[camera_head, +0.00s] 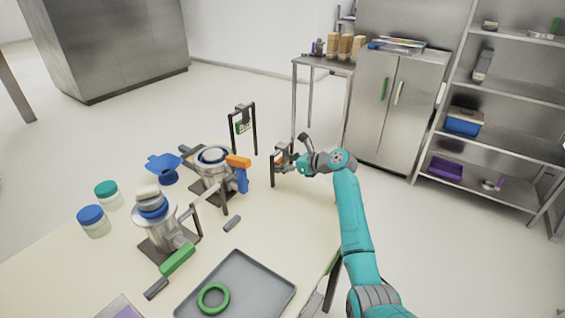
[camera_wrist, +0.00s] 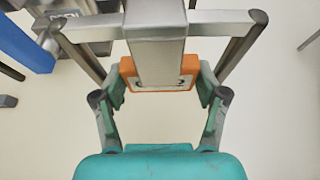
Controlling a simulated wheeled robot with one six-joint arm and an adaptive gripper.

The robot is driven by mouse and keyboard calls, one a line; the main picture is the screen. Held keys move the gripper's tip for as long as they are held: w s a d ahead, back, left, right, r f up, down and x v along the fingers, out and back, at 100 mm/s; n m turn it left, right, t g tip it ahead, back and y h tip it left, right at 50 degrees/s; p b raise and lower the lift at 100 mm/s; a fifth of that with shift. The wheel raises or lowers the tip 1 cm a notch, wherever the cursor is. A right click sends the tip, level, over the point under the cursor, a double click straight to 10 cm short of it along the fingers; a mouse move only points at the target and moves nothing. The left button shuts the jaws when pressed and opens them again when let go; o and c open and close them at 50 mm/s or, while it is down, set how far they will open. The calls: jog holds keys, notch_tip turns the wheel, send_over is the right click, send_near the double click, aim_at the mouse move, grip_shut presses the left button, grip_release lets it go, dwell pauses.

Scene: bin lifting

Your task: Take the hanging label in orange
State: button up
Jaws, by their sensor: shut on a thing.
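The orange hanging label (camera_wrist: 190,68) has a white face with dark characters. It hangs at a dark metal frame stand (camera_wrist: 215,24), whose upright bar covers the label's middle in the wrist view. My gripper (camera_wrist: 161,84) has one finger on each side of the label and is shut on it.
Another frame stand (camera_head: 254,131) with a green label (camera_head: 242,127) is to the left. Metal machines (camera_head: 160,232), an orange-and-blue part (camera_head: 241,178) and lidded jars (camera_head: 93,222) stand on the table. A grey tray (camera_head: 262,282) with a green ring (camera_head: 213,298) lies in front.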

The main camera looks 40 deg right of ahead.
jog(key=shift+s, duration=0.15)
jog(key=shift+s+d+r, duration=0.15)
jog(key=shift+r, duration=0.1)
jog(key=v, duration=0.5)
jog(key=r+v, duration=0.1)
jog(key=v, duration=0.9)
jog(key=shift+w+r, duration=0.25)
jog(key=shift+r, duration=0.2)
jog(key=c, duration=0.3)
jog(key=shift+s+d, duration=0.35)
jog(key=shift+s, duration=0.75)
jog(key=shift+s+d, duration=0.4)
jog(key=shift+s, duration=0.7)
jog(key=shift+s+d, duration=0.35)
jog(key=shift+s, duration=0.75)
